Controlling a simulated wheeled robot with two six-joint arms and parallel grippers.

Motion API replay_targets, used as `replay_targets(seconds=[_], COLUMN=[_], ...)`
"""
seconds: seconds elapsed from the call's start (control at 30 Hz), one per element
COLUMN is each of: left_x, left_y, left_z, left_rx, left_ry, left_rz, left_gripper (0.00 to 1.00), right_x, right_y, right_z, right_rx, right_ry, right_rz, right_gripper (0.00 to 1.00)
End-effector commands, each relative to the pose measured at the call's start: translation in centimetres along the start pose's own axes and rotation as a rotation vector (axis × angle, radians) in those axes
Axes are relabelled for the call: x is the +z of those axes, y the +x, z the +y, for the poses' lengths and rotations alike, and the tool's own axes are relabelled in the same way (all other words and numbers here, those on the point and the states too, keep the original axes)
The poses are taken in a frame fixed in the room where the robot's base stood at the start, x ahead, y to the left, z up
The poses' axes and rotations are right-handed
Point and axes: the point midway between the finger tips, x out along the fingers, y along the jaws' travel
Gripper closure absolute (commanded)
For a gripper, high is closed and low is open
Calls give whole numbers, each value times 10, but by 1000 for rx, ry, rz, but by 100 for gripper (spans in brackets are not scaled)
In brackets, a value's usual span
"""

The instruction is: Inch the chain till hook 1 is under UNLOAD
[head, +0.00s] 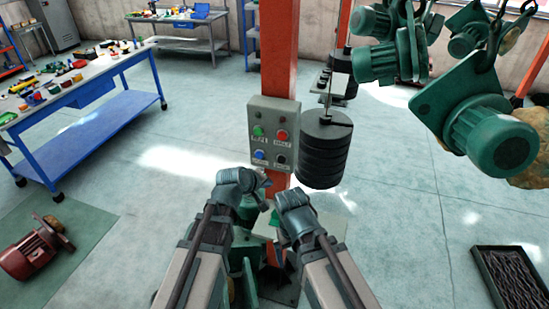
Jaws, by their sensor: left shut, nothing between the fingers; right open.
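A grey control box (272,145) is fixed to the orange post, with green (258,132), red (282,135), blue (259,154) and dark (281,159) buttons. Its small labels are too blurred to read surely. My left gripper (264,181) is shut and empty, just below the box's lower left part. My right gripper (277,207) is open, lower and to the right, apart from the box. Green motors (491,138) hang at upper right, and a stack of black discs (325,150) hangs right of the post. I can make out no hook number and no UNLOAD sign.
A blue-framed workbench (92,140) with small parts stands at left. A red motor (34,248) lies on a green mat (88,230). A black tray (513,275) sits on the floor at lower right. Green machinery lies partly hidden behind my arms. Open floor spreads between.

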Motion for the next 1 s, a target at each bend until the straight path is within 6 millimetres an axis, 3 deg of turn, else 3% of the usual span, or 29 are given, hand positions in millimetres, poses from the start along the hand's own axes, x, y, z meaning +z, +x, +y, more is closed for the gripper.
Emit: replay_targets(seconds=[0.47, 1.0], left_x=[-3, -35], left_y=[5, 49], left_z=[3, 35], left_rx=[-1, 0], left_ry=[2, 3], left_rz=[-1, -1], left_gripper=[100, 100], right_x=[0, 0], right_y=[0, 0], right_z=[0, 0], right_rx=[0, 0], right_ry=[0, 0], right_rz=[0, 0], right_gripper=[0, 0])
